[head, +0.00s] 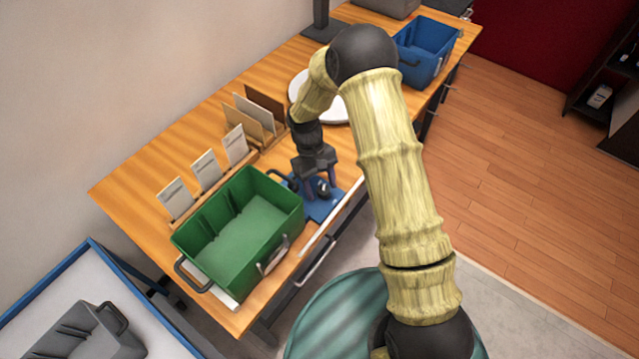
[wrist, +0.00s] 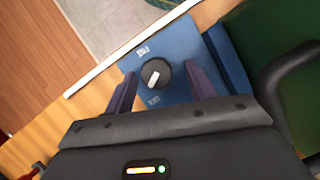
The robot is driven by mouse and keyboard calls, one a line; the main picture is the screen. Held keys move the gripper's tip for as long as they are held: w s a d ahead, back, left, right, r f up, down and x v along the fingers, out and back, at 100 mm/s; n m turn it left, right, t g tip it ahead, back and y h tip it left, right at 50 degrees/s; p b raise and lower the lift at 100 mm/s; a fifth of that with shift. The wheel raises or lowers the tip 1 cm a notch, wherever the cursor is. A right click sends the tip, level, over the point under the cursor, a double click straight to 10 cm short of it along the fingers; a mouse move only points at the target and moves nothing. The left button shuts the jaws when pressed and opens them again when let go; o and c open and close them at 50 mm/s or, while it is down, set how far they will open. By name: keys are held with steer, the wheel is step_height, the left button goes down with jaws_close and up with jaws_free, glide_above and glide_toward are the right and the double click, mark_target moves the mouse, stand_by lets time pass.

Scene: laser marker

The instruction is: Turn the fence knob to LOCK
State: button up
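The fence knob (wrist: 155,73) is a round black knob with a white pointer bar, on a blue plate (wrist: 183,42) with a small white label above it and another below it in the wrist view. The labels are too small to read. My gripper (wrist: 160,78) is open, with its two purple fingers on either side of the knob and visible gaps between them and it. In the head view my gripper (head: 319,186) points down over the blue plate (head: 322,208), next to the green bin; it partly hides the knob there.
A green bin (head: 287,222) with handles stands left of the plate, close to my gripper. Cards in stands (head: 236,145) line the wall side. A white round plate (head: 338,110) and a blue bin (head: 427,45) lie farther along the wooden table (head: 135,190).

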steer(key=shift+d, duration=0.15)
steer(key=shift+w+a+r, duration=0.2)
steer(key=shift+w+r, duration=0.05)
steer(key=shift+r, duration=0.15)
steer(key=b+v, duration=0.2)
steer(key=v, duration=1.4)
steer(key=shift+r+b, duration=0.25)
steer(key=shift+b, duration=0.1)
steer(key=s+d+m+t+y, duration=0.2)
steer(key=s+d+m+t, duration=0.4)
steer(key=s+d, duration=1)
steer(key=s+r, duration=0.1)
steer(key=s, duration=0.1)
steer(key=shift+s+d, duration=0.3)
steer(key=shift+s, duration=0.05)
steer(key=shift+s, duration=0.1)
stand_by(1.9)
